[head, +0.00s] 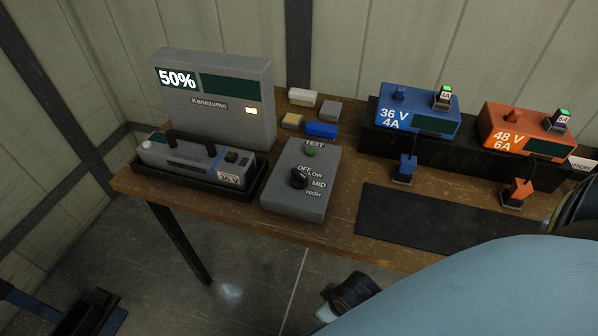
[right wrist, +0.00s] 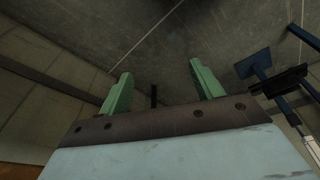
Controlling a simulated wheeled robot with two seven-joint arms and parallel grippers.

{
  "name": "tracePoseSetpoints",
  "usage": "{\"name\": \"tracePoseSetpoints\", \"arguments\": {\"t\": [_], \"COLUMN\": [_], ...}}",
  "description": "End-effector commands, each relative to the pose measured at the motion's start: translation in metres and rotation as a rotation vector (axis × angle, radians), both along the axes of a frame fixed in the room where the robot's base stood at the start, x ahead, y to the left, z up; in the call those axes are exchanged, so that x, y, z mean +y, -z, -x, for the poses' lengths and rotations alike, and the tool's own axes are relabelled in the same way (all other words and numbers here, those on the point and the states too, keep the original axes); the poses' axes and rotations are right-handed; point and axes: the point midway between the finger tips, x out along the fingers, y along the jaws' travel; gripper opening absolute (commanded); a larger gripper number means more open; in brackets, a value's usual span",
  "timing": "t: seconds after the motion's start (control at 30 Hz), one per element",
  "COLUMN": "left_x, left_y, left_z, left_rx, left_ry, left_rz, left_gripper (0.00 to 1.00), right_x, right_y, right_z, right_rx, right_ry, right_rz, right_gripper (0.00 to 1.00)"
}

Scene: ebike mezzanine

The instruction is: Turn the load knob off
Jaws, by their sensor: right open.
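The load knob (head: 299,179) is a black dial on a grey box (head: 285,205) lying on the wooden bench. Labels OFF, LOW, MID and HIGH run around its upper and right side. Its pointer is too small to read for certain. My left gripper is in neither view.
A battery (head: 192,160) marked 36 V lies in a black tray left of the box. A grey display unit (head: 213,98) behind reads 50%. Blue (head: 418,110) and orange (head: 527,130) chargers stand right. A dark mat (head: 415,225) lies in front of them, clear.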

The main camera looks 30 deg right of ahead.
Motion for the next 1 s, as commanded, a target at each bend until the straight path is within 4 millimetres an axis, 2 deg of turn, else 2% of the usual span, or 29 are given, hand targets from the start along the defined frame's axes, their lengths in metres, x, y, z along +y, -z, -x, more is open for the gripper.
{"name": "tracePoseSetpoints", "arguments": {"t": [0.03, 0.27, 0.33, 0.4, 0.6, 0.67, 0.77, 0.87, 0.9, 1.0], "left_x": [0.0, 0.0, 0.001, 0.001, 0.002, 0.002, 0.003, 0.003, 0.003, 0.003], "left_y": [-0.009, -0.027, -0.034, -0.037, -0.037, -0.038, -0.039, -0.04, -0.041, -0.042], "left_z": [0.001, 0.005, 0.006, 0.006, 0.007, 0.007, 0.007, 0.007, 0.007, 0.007], "left_rx": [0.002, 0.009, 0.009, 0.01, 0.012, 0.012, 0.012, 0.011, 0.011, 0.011], "left_ry": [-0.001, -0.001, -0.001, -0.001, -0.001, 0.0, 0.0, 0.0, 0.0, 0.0], "left_rz": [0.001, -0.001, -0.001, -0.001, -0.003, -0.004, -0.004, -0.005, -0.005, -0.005], "left_gripper": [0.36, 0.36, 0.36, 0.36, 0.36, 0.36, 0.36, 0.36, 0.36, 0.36], "right_x": [0.0, 0.0, -0.004, -0.011, -0.021, -0.022, -0.017, -0.002, 0.008, 0.042], "right_y": [-0.026, -0.106, -0.136, -0.161, -0.207, -0.226, -0.264, -0.315, -0.338, -0.389], "right_z": [-0.003, -0.013, -0.028, -0.06, -0.136, -0.159, -0.196, -0.232, -0.243, -0.262], "right_rx": [-0.011, -0.055, -0.119, -0.252, -0.598, -0.71, -0.923, -1.171, -1.275, -1.505], "right_ry": [0.002, 0.011, 0.025, 0.055, 0.093, 0.088, 0.059, -0.021, -0.074, -0.26], "right_rz": [-0.002, 0.001, 0.018, 0.051, 0.104, 0.112, 0.111, 0.085, 0.066, -0.003], "right_gripper": [0.65, 0.65, 0.65, 0.65, 0.65, 0.65, 0.65, 0.65, 0.65, 0.65]}}
